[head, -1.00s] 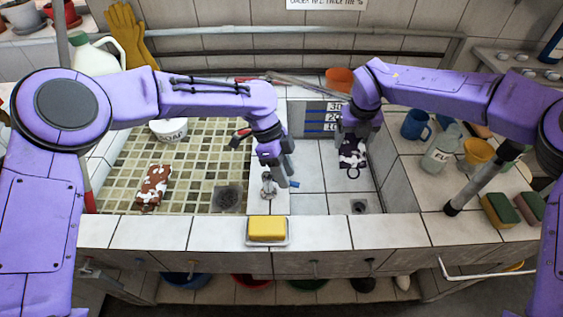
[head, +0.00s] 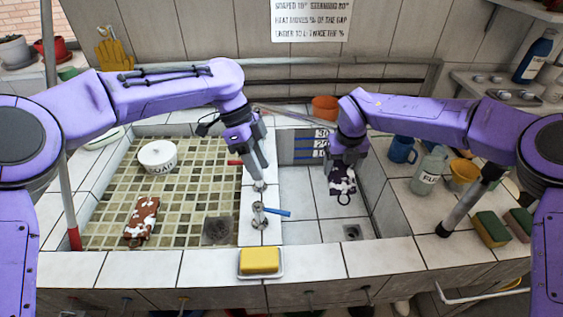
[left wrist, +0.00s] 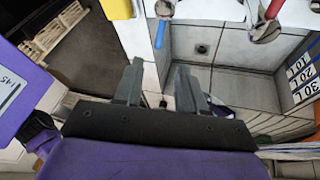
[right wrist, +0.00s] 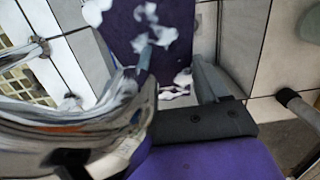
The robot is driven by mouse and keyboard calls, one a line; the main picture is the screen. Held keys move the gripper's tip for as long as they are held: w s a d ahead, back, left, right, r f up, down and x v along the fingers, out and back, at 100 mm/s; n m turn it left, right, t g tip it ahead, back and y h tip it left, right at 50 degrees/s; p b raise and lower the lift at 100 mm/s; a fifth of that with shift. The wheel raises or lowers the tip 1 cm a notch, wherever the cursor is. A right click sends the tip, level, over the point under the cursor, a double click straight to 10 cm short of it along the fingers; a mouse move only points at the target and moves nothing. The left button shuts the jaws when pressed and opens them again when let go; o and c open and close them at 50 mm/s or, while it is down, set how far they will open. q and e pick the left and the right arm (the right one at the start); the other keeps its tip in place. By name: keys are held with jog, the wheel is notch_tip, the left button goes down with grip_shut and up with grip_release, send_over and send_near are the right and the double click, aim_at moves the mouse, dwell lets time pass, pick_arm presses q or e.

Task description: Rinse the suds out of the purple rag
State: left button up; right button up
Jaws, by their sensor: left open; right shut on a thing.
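The purple rag (head: 341,178) with white suds hangs in the right basin, against its back part. In the right wrist view the rag (right wrist: 122,28) shows white foam patches. My right gripper (head: 347,158) is shut on the rag from above. My left gripper (head: 259,172) is open and empty, above the divider between the basins. It is close to the red-handled tap (head: 259,186). The blue-handled tap (head: 259,215) stands nearer the front, its blue lever (head: 278,212) pointing right. I cannot make out any running water.
A yellow sponge (head: 259,260) sits on the front ledge. The right basin's front floor (head: 300,228) is clear.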

aim_at(272, 211)
dwell(0.4)
pick_arm(q)
jog(key=shift+d, duration=0.1)
jog(key=c, duration=0.4)
jog(key=s+d+m, duration=0.1)
jog(key=s+d+m+y, duration=0.1)
jog(key=d, duration=0.1)
jog(key=shift+s+d+f, duration=0.15)
jog(key=shift+d+f, duration=0.05)
jog(key=shift+d, duration=0.1)
grip_shut()
jog(key=s+f+m+y, duration=0.4)
jog(key=s+f+m, duration=0.45)
jog(key=m, duration=0.75)
jog(key=shift+g, duration=0.3)
jog(key=shift+w+d+f, duration=0.15)
jog(key=shift+w+f, duration=0.15)
jog(key=shift+w, duration=0.6)
jog(key=shift+w+d+f, duration=0.15)
jog(key=shift+w+f, duration=0.1)
jog(key=shift+w, duration=0.65)
jog(key=shift+w+d+f, duration=0.15)
jog(key=shift+w+f, duration=0.15)
jog(key=shift+w, duration=0.6)
